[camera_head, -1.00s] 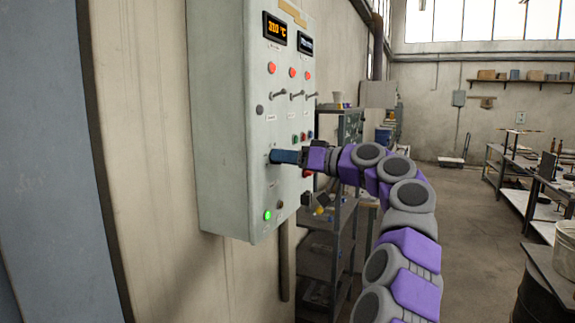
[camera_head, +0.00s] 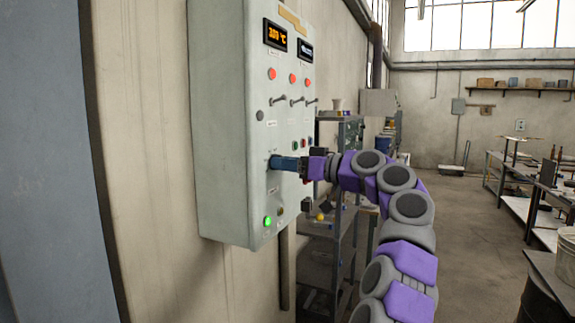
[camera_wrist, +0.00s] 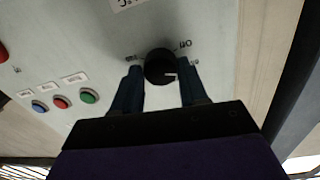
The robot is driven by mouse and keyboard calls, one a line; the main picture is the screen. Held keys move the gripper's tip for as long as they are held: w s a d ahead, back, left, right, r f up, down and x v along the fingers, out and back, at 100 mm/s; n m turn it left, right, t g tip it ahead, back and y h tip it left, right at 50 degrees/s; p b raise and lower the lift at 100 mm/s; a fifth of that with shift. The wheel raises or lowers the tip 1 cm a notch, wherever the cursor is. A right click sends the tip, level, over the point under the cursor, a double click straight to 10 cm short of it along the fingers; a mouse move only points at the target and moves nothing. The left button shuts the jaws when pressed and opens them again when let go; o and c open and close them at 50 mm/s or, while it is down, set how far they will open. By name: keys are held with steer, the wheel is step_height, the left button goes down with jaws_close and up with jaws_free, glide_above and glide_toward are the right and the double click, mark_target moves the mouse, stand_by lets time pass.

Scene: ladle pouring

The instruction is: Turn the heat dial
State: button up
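The heat dial is a round black knob (camera_wrist: 160,66) with a white pointer mark, on the pale control panel (camera_head: 225,130). In the wrist view, the mark points right. My gripper (camera_wrist: 160,75) has its two blue fingers on either side of the dial, with a narrow gap showing on each side. In the head view, my gripper (camera_head: 284,162) reaches the panel's front and hides the dial. An orange temperature display (camera_head: 276,33) is lit at the panel's top; its digits are blurred.
Red, green and blue buttons (camera_wrist: 62,102) sit beside the dial. A green light (camera_head: 268,222) glows low on the panel. Levers (camera_head: 278,101) stick out above my gripper. A metal shelf (camera_head: 325,255) stands behind the panel, and open floor lies to the right.

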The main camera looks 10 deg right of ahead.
steer(key=o, duration=0.3)
steer(key=shift+w, duration=0.25)
steer(key=shift+o, duration=0.6)
steer(key=shift+s, duration=0.1)
steer(key=p+v, duration=0.1)
steer(key=v, duration=1.6)
steer(key=shift+d, duration=0.25)
steer(key=shift+s, duration=0.15)
